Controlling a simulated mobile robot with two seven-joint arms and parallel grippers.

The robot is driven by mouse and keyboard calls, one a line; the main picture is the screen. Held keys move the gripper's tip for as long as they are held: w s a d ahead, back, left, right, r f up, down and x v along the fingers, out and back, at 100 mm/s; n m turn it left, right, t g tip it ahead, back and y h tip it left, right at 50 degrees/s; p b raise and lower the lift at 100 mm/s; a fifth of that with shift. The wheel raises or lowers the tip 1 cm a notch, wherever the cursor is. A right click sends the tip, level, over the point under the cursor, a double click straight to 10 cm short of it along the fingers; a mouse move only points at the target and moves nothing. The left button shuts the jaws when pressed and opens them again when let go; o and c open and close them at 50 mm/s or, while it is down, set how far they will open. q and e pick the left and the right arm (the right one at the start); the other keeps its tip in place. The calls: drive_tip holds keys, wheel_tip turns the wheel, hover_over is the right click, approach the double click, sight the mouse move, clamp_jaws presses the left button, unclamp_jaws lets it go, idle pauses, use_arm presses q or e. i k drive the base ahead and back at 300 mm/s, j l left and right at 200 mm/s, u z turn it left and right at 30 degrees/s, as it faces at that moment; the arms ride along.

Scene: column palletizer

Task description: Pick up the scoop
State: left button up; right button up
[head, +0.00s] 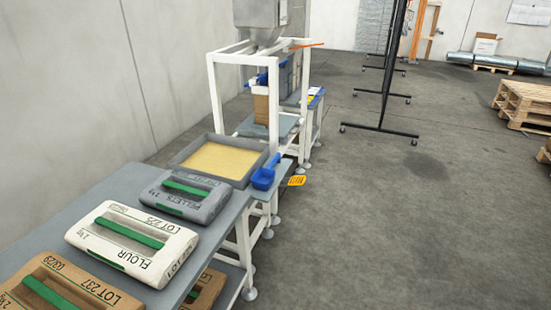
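A blue scoop (264,178) rests at the right front corner of a grey tray (178,158) filled with yellow granular material. Its bowl is toward the near side and its handle points up and away to the right. It sits at the edge of the grey table, beside the tray rim; I cannot tell exactly what it rests on. Neither of my grippers is in the head view.
Bags of pellets (186,195), flour (131,240) and a brown bag (62,290) lie on the grey table (115,185). A white frame (213,95) with a hopper (258,14) stands behind. Open floor (400,230) lies to the right; pallets (524,104) are farther off.

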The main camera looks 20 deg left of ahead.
sight(263, 180)
drive_tip(key=i+u, duration=0.1)
drive_tip(key=i, duration=0.65)
drive_tip(key=i+l+u, duration=0.15)
drive_tip(key=i, duration=0.55)
